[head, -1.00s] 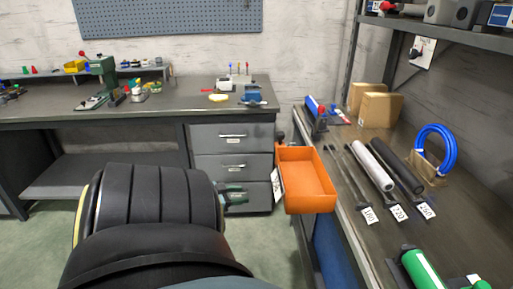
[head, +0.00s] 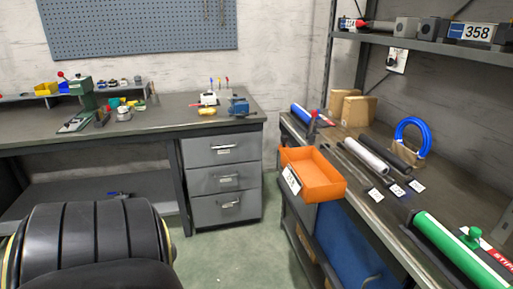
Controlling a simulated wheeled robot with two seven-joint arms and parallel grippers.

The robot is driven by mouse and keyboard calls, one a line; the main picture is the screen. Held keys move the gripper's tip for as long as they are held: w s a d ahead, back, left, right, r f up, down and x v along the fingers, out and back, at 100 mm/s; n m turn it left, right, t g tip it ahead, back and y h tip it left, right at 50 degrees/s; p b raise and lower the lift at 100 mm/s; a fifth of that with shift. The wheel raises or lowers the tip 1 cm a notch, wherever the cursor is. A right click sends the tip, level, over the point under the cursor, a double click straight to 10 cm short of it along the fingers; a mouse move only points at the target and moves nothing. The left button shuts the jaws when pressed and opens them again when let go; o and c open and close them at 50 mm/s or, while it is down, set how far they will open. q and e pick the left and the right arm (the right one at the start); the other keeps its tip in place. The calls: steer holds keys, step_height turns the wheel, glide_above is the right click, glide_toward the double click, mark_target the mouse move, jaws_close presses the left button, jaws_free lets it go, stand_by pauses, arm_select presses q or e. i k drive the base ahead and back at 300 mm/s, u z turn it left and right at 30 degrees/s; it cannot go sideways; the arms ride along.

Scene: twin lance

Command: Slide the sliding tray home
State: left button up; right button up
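The sliding tray is most likely the orange open-topped tray (head: 318,178) at the left edge of the right-hand bench. It looks empty, has a white label on its front, and juts out past the bench edge. Its far end sits near the bench top; how it is carried is hidden. A thick black link of my own arm fills the lower left. Neither gripper shows clearly, and nothing of mine touches the tray.
The right bench (head: 455,200) holds black and grey rods, a blue coil (head: 411,135), cardboard boxes (head: 357,110) and a green cylinder (head: 455,245). A grey drawer unit (head: 222,180) stands left of the tray, drawers shut. Open floor (head: 240,255) lies between them.

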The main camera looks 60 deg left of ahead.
mark_target(308, 172)
steer(key=z, duration=0.2)
steer(key=k, duration=0.4)
steer(key=u, duration=1.3)
steer(key=i, duration=0.8)
steer(key=u, duration=0.25)
